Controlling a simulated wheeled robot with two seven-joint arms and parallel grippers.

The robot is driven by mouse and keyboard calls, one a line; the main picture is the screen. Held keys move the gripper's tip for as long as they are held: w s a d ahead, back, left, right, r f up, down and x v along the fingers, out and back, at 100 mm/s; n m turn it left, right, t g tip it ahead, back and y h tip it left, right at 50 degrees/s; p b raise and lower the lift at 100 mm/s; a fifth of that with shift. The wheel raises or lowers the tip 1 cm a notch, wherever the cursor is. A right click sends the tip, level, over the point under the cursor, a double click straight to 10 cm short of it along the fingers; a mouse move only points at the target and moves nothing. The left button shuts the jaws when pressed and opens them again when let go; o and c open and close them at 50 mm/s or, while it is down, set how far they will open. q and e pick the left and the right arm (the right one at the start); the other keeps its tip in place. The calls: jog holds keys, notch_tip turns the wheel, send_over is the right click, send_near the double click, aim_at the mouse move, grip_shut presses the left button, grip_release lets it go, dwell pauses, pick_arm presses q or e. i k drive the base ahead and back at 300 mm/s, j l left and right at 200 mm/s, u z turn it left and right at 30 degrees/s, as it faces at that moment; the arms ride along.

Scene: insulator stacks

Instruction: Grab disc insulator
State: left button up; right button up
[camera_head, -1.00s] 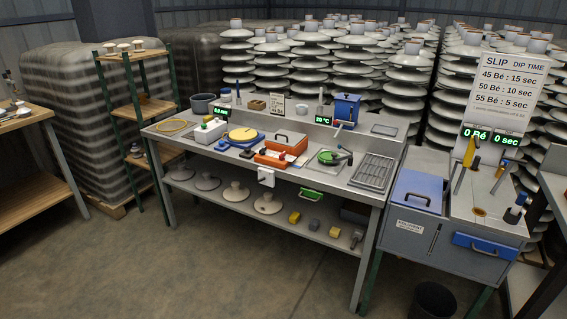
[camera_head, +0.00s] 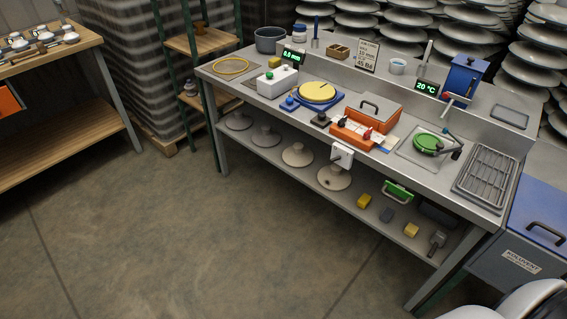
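Several disc insulators stand on the lower shelf of the grey workbench, each a wide disc with a raised cap. Two greyer ones are at the left, a grey disc insulator (camera_head: 238,122) and another grey one (camera_head: 265,137). Two cream ones stand to their right, a cream disc insulator (camera_head: 297,156) and a second cream one (camera_head: 333,179). A white box on the bench front partly covers the last one's cap. Neither of my grippers is in view. A smooth white shape at the bottom right corner may be part of my arm.
The workbench (camera_head: 218,83) carries a yellow turntable (camera_head: 317,92), an orange device (camera_head: 366,122), a green disc tool (camera_head: 428,144) and a wire rack (camera_head: 486,177). A wooden table (camera_head: 60,135) stands left. A blue-lidded cabinet (camera_head: 540,215) stands right. The floor in front is clear.

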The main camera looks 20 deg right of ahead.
aim_at(334, 177)
jog(key=i+u, duration=0.4)
jog(key=i, duration=0.45)
jog(key=i+z, duration=0.35)
jog(key=i+j+z, duration=0.2)
jog(key=z, duration=0.15)
jog(key=i+j+z, duration=0.2)
jog(key=i+z, duration=0.15)
